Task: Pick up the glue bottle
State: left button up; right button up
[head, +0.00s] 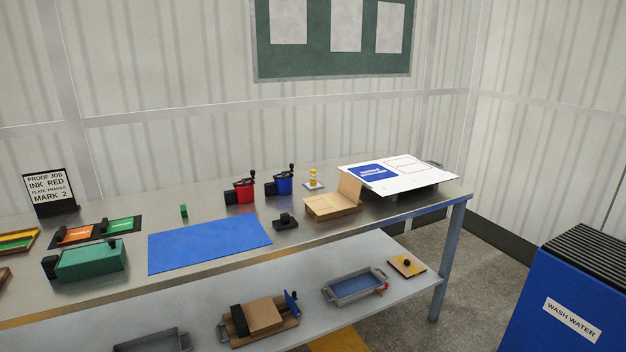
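A small bottle with a yellow top (313,177), which looks like the glue bottle, stands upright on a small pale pad (314,186) near the back of the metal workbench. It is right of the blue canister and behind the open wooden box. It is small in the head view, so its label cannot be read. Neither of my grippers shows in the head view.
A blue wash-water bin (560,275) stands at right.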

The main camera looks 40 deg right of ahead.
aim_at(313, 174)
jog(key=z, duration=1.25)
jog(key=i+l+z, duration=0.1)
jog(key=i, duration=0.25)
